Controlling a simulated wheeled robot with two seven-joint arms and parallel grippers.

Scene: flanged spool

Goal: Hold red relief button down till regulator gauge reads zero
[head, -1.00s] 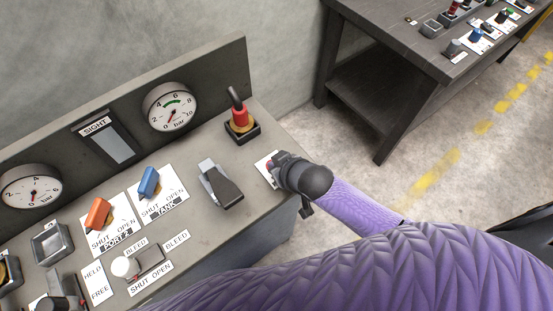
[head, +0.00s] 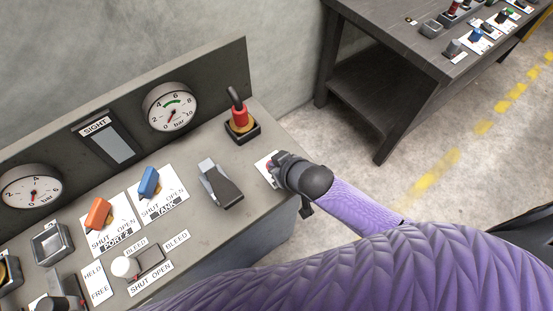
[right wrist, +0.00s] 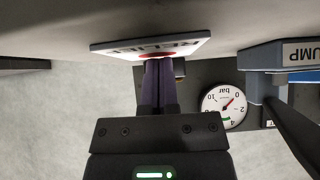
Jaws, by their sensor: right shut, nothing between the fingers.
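The red relief button (right wrist: 157,56) shows as a red sliver on a white plate lettered RELIEF (right wrist: 185,45) in the right wrist view. The shut fingertips of my right gripper (right wrist: 158,64) meet it, with nothing between them. How far the button is pressed is hidden. In the head view my right gripper (head: 277,169) is over that plate at the bench's right edge. The round bar gauge (head: 170,107), with a green band, has its needle towards the zero end; the exact reading is too small to tell. It shows upside down in the right wrist view (right wrist: 224,107). My left gripper is not in view.
A red-and-yellow knob (head: 239,118) and a grey lever (head: 221,184) stand left of my right gripper. Further left are blue (head: 149,183) and orange (head: 98,214) handles, a sight glass (head: 108,140) and a second gauge (head: 31,187). Another table (head: 400,45) stands behind.

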